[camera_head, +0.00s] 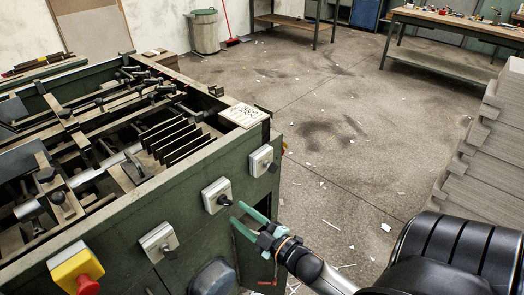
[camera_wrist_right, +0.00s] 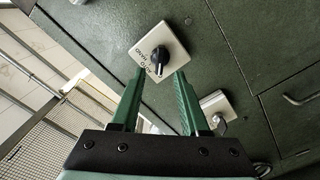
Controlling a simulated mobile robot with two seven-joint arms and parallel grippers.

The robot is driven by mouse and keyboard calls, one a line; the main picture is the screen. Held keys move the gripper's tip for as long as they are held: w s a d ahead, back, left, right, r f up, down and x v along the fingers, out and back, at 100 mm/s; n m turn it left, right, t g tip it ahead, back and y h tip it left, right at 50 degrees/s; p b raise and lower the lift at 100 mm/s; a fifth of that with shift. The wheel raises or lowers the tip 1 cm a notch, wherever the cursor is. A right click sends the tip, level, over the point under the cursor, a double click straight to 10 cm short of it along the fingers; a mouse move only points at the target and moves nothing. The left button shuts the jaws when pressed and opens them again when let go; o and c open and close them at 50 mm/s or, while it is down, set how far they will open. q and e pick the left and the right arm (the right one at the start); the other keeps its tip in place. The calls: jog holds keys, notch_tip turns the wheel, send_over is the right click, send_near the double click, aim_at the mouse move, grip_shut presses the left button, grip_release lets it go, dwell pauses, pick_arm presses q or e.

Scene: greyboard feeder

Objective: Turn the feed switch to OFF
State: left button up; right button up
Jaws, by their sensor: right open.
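A light switch plate with a black rotary knob (camera_wrist_right: 158,58) shows just beyond my right fingertips in the right wrist view. In the head view several grey switch boxes sit on the green machine: a middle one (camera_head: 215,195), one to the right (camera_head: 262,160) and one to the left (camera_head: 157,242). My right gripper (camera_head: 236,213) is open and empty, its fingers pointing at the panel close to the middle box. In the right wrist view, my right gripper (camera_wrist_right: 160,78) has its fingertips either side of the knob's line, apparently short of it.
A yellow box with a red button (camera_head: 77,270) is at the panel's left end. A second switch (camera_wrist_right: 217,108) lies right of my fingers in the wrist view. Stacked grey boards (camera_head: 490,130) stand at the right. The floor (camera_head: 330,130) between is open, with scraps.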

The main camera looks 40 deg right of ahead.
jog(key=s, duration=0.8)
jog(key=shift+s+d, duration=0.25)
jog(key=shift+d, duration=0.05)
